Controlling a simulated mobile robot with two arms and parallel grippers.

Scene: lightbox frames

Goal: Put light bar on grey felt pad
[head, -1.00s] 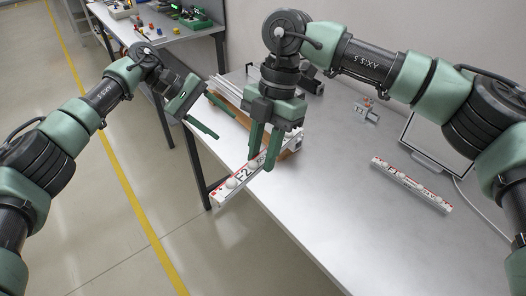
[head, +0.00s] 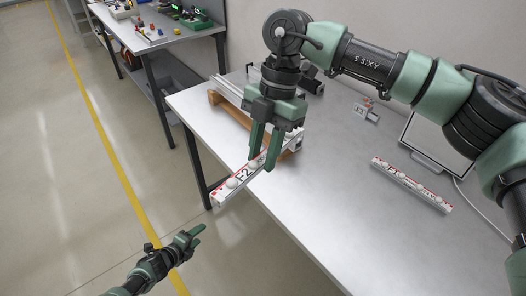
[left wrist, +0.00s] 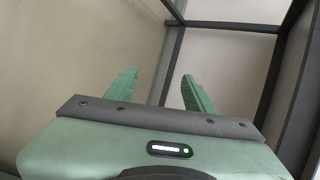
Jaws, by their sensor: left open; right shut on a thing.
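A white light bar with red ends, round bulbs and the label "F2" (head: 236,182) is between the fingers of my right gripper (head: 262,157), which is shut on it. In the head view the bar slants over the table's left edge; I cannot tell its height above the top. A similar bar (head: 411,185) lies on the table to the right. My left gripper (head: 195,236) is open and empty, low and away from the table over the floor. Its two spread fingers show in the left wrist view (left wrist: 160,88). I cannot make out a grey felt pad.
The grey table (head: 330,210) is clear in front. A wooden-edged frame with metal rails (head: 228,107) lies behind my right gripper. A small metal fixture (head: 367,110) and a tilted panel (head: 436,143) stand further back. Another bench (head: 160,38) holds small parts.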

